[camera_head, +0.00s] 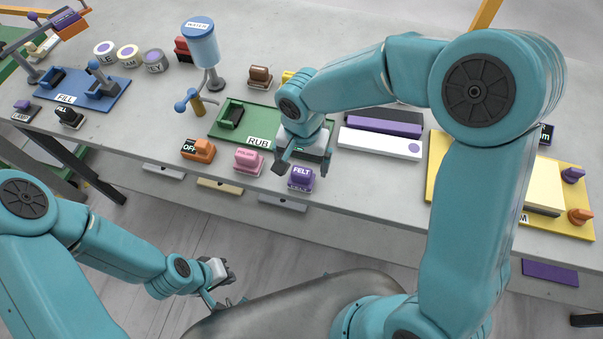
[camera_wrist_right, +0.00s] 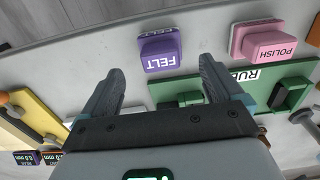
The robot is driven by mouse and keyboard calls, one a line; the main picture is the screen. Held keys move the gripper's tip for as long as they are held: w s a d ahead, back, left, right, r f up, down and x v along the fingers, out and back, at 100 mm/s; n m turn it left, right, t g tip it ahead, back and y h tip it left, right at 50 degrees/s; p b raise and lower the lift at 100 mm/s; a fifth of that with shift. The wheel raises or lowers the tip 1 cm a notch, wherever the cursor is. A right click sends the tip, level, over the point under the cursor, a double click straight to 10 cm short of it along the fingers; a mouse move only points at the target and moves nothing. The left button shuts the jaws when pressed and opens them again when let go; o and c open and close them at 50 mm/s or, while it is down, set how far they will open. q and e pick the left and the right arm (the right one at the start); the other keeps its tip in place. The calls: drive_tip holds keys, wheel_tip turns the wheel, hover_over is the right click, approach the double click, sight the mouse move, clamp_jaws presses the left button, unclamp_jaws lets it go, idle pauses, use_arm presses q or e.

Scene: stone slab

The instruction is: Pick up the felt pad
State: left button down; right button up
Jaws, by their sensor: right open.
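The felt pad (camera_head: 301,178) is a small purple block with a white FELT label, near the front edge of the slab bench. My right gripper (camera_head: 302,170) is open just above and behind it, close to its top. In the right wrist view the felt pad (camera_wrist_right: 161,50) lies ahead of the open fingertips (camera_wrist_right: 160,72), roughly between their lines, with nothing between the fingers. My left gripper (camera_head: 222,287) hangs low in front of the bench, away from the pad; its jaw state is unclear.
A pink POLISH pad (camera_head: 249,160) sits left of the felt pad, and an orange OFF block (camera_head: 198,150) further left. The green RUB plate (camera_head: 228,130) lies behind. A white bar (camera_head: 380,144) is at right. A blue WATER container (camera_head: 203,45) stands at the back.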

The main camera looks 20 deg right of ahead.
sight(301, 170)
drive_tip(key=shift+s+a+f, duration=0.2)
drive_tip(key=shift+s+f, duration=0.2)
drive_tip(key=shift+f, duration=0.05)
drive_tip(key=f, duration=0.3)
drive_tip(key=f+p, duration=0.1)
drive_tip(key=shift+w+d+f, duration=0.1)
drive_tip(key=shift+w+f, duration=0.05)
drive_tip(key=shift+w, duration=0.2)
drive_tip(key=shift+s+f, duration=0.1)
drive_tip(key=shift+f, duration=0.3)
drive_tip(key=c, duration=1.2)
drive_tip(key=shift+r, duration=0.1)
drive_tip(key=shift+r, duration=0.2)
wheel_tip(301, 170, up, 20)
drive_tip(key=shift+f+b, duration=0.25)
drive_tip(key=shift+b, duration=0.1)
